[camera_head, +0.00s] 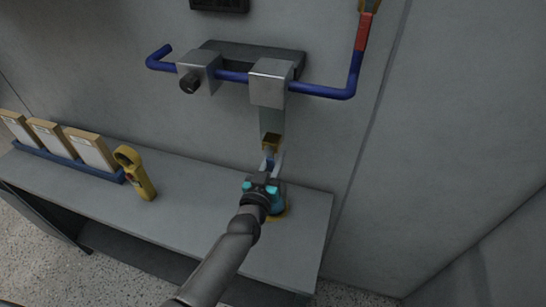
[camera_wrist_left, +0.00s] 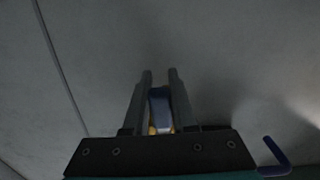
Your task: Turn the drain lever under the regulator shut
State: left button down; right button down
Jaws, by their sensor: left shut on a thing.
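The regulator (camera_head: 271,83) is a grey metal block on the blue pipe on the wall, with a grey body hanging below it. A brass drain fitting (camera_head: 271,142) sits at its lower end. The blue drain lever (camera_head: 268,161) hangs down from the fitting. My left gripper (camera_head: 274,158) reaches up from below and is shut on the lever. In the left wrist view the blue lever (camera_wrist_left: 160,102) stands between the two fingers (camera_wrist_left: 159,75), with a little brass showing beside it. My fingers partly hide the lever in the head view. My right gripper is not in view.
A second metal block with a black knob (camera_head: 189,83) is on the pipe at left. The shelf (camera_head: 185,205) below holds a yellow handheld device (camera_head: 136,174) and boxes in a blue tray (camera_head: 68,161).

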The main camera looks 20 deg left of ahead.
pick_arm(q)
jog(key=d+r+n+p, duration=0.2)
jog(key=d+r+n, duration=0.3)
jog(key=n, duration=1.1)
jog(key=shift+r+n+p, duration=0.3)
jog(key=shift+p, duration=0.05)
dwell(0.4)
jog(key=c, duration=0.7)
grip_release()
jog(key=shift+s, duration=0.1)
jog(key=s, duration=1.5)
jog(key=shift+s+a+b, duration=0.1)
jog(key=shift+a+b, duration=0.15)
jog(key=shift+b, duration=0.1)
